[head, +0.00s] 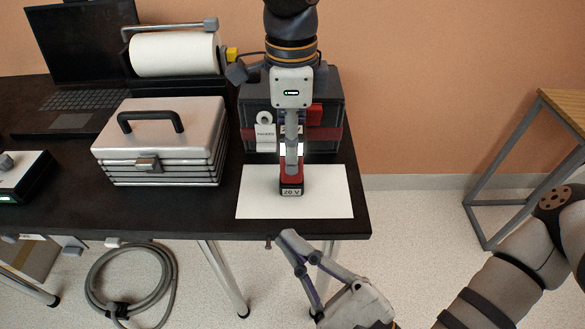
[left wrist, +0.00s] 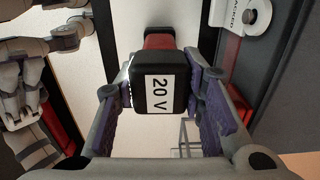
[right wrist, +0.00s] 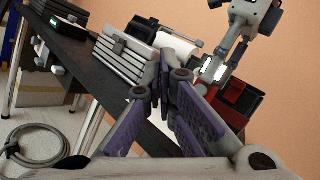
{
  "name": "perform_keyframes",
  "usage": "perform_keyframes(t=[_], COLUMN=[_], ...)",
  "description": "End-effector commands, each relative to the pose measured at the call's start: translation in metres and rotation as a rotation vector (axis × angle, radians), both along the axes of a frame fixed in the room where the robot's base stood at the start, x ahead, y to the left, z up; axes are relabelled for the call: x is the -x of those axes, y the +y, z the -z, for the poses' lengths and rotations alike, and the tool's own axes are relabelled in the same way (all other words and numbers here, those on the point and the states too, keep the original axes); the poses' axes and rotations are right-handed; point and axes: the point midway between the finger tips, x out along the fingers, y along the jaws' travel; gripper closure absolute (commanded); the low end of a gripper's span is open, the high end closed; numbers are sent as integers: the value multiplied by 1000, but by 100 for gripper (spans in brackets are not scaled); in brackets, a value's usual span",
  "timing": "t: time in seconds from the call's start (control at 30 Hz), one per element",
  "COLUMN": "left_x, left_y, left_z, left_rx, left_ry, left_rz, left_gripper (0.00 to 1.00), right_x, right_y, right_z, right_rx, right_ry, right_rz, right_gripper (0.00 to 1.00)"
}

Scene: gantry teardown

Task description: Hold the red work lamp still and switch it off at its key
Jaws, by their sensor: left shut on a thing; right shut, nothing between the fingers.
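The red work lamp (head: 291,181) stands on a white sheet (head: 328,199) near the table's front right corner. Its black end with a "20 V" label (left wrist: 160,84) faces the left wrist camera. My left gripper (head: 292,163) comes down from above and is shut on the lamp, one finger on each side of the black end in the left wrist view. A bright white glow shows beside the lamp in the head view. My right gripper (head: 289,238) is shut and empty, in front of the table edge and apart from the lamp. I cannot make out the lamp's key.
A dark case with a red band (head: 328,133) and a hanging tag stands right behind the lamp. A silver toolbox (head: 160,145), a paper roll (head: 175,54) and a laptop (head: 80,45) are to the left. A coiled hose (head: 130,280) lies on the floor. A wood-topped stand (head: 565,105) is at right.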

Motion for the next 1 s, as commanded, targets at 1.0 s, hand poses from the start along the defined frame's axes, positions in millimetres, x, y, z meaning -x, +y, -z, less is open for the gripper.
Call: perform_keyframes(t=[1.0], left_x=[1], left_y=[0], left_z=[2], left_rx=[-2], left_ry=[6], left_rz=[1], left_gripper=[100], right_x=[-89], right_y=[-2], right_z=[-3], right_rx=[-26], right_ry=[0], right_rz=[2], right_gripper=[100])
